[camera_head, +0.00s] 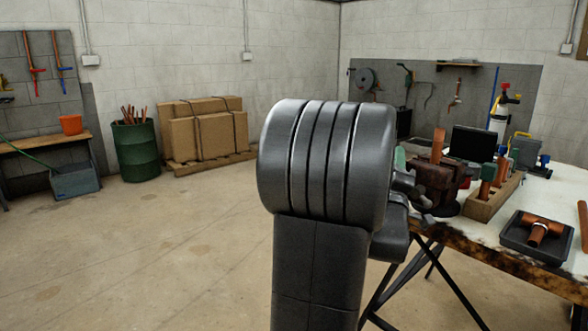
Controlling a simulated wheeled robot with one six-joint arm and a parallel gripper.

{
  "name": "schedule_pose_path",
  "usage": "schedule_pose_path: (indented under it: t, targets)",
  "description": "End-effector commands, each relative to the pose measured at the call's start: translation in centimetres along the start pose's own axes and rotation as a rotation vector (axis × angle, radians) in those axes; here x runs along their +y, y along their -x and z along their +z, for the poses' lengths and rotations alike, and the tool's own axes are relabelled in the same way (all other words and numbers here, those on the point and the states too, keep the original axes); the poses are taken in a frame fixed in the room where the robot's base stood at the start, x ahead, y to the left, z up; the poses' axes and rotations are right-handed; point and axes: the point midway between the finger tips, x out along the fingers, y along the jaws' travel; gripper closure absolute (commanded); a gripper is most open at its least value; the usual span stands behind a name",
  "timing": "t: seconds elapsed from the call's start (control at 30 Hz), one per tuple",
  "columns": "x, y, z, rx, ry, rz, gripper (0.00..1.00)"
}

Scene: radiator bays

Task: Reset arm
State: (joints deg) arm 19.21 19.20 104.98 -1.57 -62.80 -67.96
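My own arm fills the middle of the head view. A thick dark grey ribbed joint sits on top of a grey link and hides part of the workbench behind it. My gripper cannot be made out in this view. Small grey metal parts show just right of the joint, and I cannot tell whether they belong to the vise or to my arm.
The workbench (468,236) at right holds a dark red vise (438,184), a wooden block (492,199) with copper pipes and a black tray (537,238) with a copper fitting. A green barrel (136,152) and strapped boxes (206,133) stand behind. The left floor is clear.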

Motion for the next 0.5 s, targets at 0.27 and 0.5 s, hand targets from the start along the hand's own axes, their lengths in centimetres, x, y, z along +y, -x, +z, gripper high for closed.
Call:
schedule_pose_path:
  t: [0.27, 0.5]
  targets:
    - [0.0, 4.7, 0.0, 0.000, 0.001, -0.002, 0.67]
    - [0.0, 9.2, 0.0, 0.001, 0.002, -0.001, 0.67]
